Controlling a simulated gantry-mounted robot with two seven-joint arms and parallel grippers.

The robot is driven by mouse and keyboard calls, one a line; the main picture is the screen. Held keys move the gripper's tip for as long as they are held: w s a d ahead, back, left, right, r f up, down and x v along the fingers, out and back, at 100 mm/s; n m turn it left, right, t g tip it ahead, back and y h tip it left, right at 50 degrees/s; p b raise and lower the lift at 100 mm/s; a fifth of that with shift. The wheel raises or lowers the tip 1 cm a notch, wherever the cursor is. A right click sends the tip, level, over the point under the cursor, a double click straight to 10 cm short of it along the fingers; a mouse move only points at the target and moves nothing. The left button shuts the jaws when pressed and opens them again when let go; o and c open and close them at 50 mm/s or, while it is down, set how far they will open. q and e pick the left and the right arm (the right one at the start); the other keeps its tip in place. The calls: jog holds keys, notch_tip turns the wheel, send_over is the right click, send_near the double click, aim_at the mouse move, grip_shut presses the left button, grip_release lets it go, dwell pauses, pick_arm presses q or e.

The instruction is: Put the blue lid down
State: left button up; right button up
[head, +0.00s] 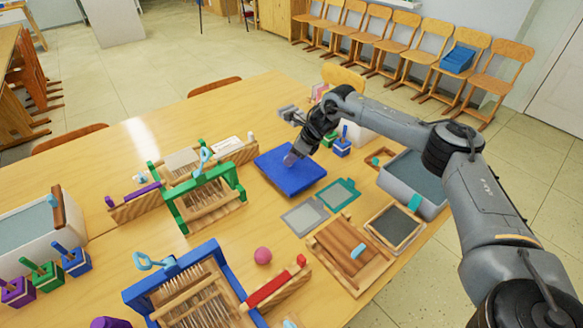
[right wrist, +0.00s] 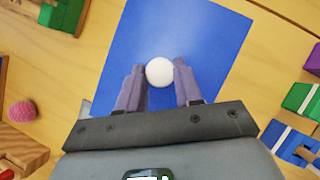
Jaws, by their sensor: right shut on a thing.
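The blue lid (head: 285,175) is a flat, square blue panel over the middle of the wooden table. It also fills the top middle of the right wrist view (right wrist: 205,40), with a round white knob (right wrist: 160,72) on it. My right gripper (head: 293,157) is shut on this knob, with one finger on each side of it in the right wrist view (right wrist: 159,80). The lid looks about level and low. I cannot tell whether its underside touches the table. My left gripper is not in view.
Grey and teal-framed screens (head: 338,195) lie just in front of the lid. A green-framed loom (head: 205,198) stands to its left, and a pink ball (head: 263,255) lies nearer. A grey tub (head: 412,180) stands at right.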

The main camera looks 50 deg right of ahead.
aim_at(292, 166)
jog(key=shift+f+b, duration=0.75)
jog(key=shift+f, duration=1.3)
jog(key=o, duration=1.1)
jog(key=shift+c, duration=0.2)
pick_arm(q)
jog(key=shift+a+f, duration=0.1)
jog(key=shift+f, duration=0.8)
pick_arm(e)
jog(key=shift+r, duration=0.2)
jog(key=shift+s+d+r, duration=0.1)
jog(key=shift+s+r, duration=0.1)
jog(key=shift+r, duration=0.1)
pick_arm(q)
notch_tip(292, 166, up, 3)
jog(key=p, duration=0.3)
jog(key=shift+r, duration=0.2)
pick_arm(e)
jog(key=v, duration=0.9)
jog(key=shift+s+r, duration=0.1)
pick_arm(q)
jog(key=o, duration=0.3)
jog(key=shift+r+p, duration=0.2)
jog(key=shift+p, duration=0.1)
pick_arm(e)
jog(key=shift+v, duration=0.9)
